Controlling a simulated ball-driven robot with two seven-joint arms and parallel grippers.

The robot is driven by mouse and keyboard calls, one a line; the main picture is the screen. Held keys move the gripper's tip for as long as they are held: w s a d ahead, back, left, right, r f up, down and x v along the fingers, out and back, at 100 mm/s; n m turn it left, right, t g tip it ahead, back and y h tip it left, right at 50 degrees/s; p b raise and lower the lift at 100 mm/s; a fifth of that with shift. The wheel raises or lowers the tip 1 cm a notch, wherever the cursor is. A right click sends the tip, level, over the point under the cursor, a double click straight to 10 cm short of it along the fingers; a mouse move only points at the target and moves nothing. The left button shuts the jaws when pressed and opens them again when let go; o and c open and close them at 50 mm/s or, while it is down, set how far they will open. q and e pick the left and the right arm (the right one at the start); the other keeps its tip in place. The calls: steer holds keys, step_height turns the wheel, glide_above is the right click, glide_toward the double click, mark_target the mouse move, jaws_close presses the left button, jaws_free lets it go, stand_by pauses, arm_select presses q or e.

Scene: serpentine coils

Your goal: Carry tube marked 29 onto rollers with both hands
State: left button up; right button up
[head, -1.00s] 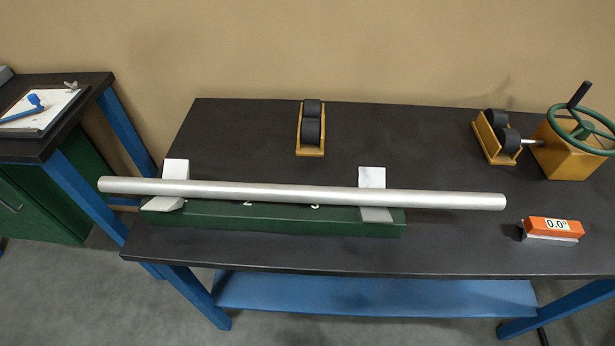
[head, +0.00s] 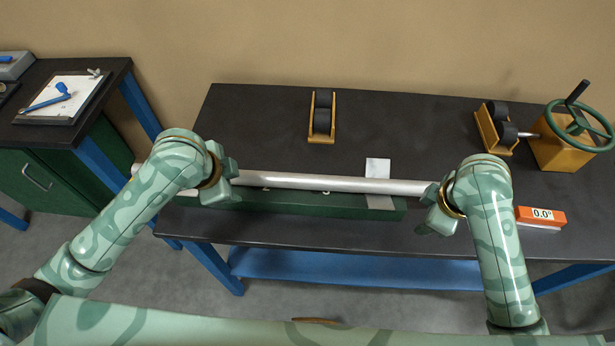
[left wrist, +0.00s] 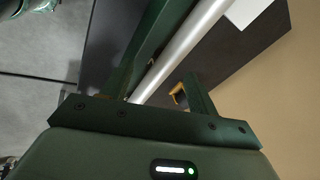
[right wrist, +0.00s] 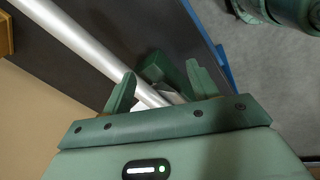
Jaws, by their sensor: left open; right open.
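The long silver tube (head: 320,183) lies across the pale supports of a green rack (head: 290,205); no mark 29 is legible. It shows in the left wrist view (left wrist: 183,47) and right wrist view (right wrist: 85,45). My left gripper (head: 230,178) is open at the tube's left part, hiding the left support. My right gripper (head: 433,208) is open at the tube's right end, which it hides. In the right wrist view the tube runs towards the gap between its fingers. One black roller pair (head: 322,120) stands in a yellow bracket behind the tube; another (head: 496,127) stands at back right.
A yellow box with a green handwheel (head: 575,125) joins the right rollers. An orange gauge reading 0.0° (head: 541,216) lies right of my right gripper. A side table with a clipboard (head: 62,98) stands at left. The black bench top (head: 400,130) is clear between the roller brackets.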

mark_target(421, 186)
arm_select(q)
steer(key=w+a+r+m+g+y+p, duration=0.1)
steer(key=a+r+m, duration=0.2)
steer(key=r, duration=0.6)
steer(key=shift+a+m+g, duration=0.3)
steer(key=shift+a+m, duration=0.1)
steer(key=shift+a, duration=0.1)
arm_select(e)
steer(key=w+r+n, duration=0.4)
steer(key=r+n, duration=0.1)
steer(key=r, duration=0.6)
steer(key=shift+w+d, duration=0.35)
arm_select(q)
steer(key=shift+w, duration=0.15)
steer(key=x, duration=1.6)
steer(key=shift+w+a+f, duration=0.1)
steer(key=shift+a+f, duration=0.05)
steer(key=shift+f, duration=0.05)
arm_select(e)
steer(key=x, duration=1.6)
steer(key=shift+w+d, duration=0.15)
steer(key=shift+w, duration=0.1)
arm_select(q)
jaws_close()
arm_select(e)
jaws_close()
